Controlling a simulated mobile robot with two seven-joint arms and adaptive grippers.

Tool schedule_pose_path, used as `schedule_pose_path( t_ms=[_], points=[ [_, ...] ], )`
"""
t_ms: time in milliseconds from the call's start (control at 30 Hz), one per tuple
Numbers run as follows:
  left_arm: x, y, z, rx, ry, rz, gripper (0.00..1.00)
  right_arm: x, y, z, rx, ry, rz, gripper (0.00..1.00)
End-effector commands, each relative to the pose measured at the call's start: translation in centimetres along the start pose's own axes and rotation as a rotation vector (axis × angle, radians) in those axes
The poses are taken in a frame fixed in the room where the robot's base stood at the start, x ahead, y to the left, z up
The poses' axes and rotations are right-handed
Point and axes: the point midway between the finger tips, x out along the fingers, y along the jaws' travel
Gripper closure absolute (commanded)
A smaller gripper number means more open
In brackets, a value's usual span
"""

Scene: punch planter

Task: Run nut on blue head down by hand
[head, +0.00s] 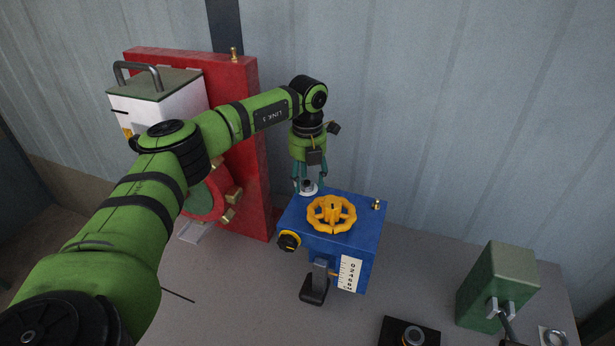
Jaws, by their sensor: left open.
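The blue head (340,243) is a blue box standing on the grey table, with a yellow handwheel (331,213) on its top. My left gripper (308,184) points straight down over the back left corner of the blue head's top. Its fingers are open and stand around a small dark nut (307,186) on a pale washer-like disc (308,191). I cannot tell whether the fingertips touch the nut. My right gripper is not in view.
A red upright frame (258,150) with a white box (170,105) stands behind my left arm. A brass fitting (376,204) rises at the blue head's back right. A green block (497,285) and a black plate (400,331) are at the right front. Bare table (420,270) lies between.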

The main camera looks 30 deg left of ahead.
Motion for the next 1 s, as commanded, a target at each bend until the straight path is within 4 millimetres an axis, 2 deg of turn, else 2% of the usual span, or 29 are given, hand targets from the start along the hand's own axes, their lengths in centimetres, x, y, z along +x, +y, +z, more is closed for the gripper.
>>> schedule_pose_path(
  t_ms=[167, 400, 600, 767, 1000],
  points=[
    [-2.2, -0.1, 0.1, 0.001, -0.003, -0.003, 0.47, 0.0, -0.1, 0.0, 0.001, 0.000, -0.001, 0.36],
    [-7.4, 0.0, 0.2, -0.001, -0.006, -0.003, 0.47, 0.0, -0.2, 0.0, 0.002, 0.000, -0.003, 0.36],
    [-10.7, 0.0, 0.2, -0.001, -0.005, -0.003, 0.47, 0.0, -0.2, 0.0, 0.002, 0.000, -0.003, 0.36],
    [-11.8, 0.0, 0.2, -0.001, -0.004, -0.002, 0.47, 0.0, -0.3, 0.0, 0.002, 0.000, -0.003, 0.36],
    [-11.9, 0.0, 0.2, -0.001, -0.003, -0.002, 0.47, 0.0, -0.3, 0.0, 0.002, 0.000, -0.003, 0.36]
  ],
)
